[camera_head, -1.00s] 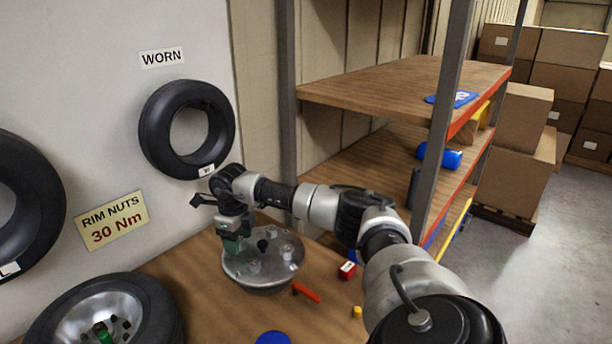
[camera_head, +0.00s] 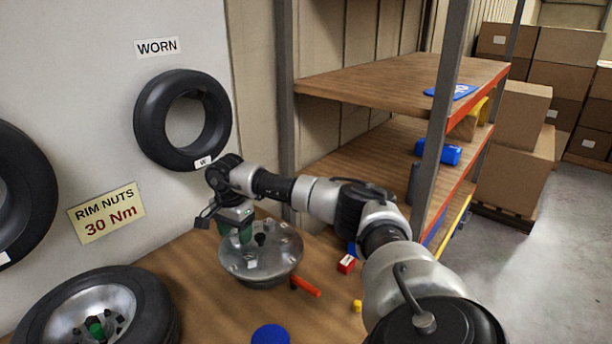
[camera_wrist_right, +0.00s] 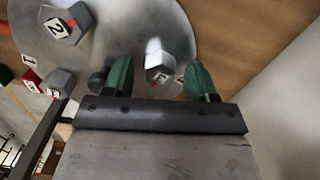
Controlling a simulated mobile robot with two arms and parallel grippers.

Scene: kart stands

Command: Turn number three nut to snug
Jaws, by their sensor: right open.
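A round grey metal rim plate (camera_head: 262,266) lies on the wooden bench with several nuts on it. My right gripper (camera_head: 238,235) is over its back left part. In the right wrist view, the open gripper (camera_wrist_right: 159,80) has its green fingers on either side of a grey hex nut (camera_wrist_right: 160,66), with gaps showing. The digit on this nut's label is too blurred to read. Another nut labelled 2 (camera_wrist_right: 60,27) stands farther left on the plate. A further grey nut (camera_wrist_right: 59,82) is at the lower left. My left gripper is in neither view.
A dark knob (camera_wrist_right: 98,80) stands beside the left finger. A red box (camera_head: 346,264), an orange-handled tool (camera_head: 307,287), a yellow piece (camera_head: 357,305) and a blue disc (camera_head: 270,335) lie on the bench. A tyre on a rim (camera_head: 150,300) lies at left; shelves (camera_head: 400,90) stand behind.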

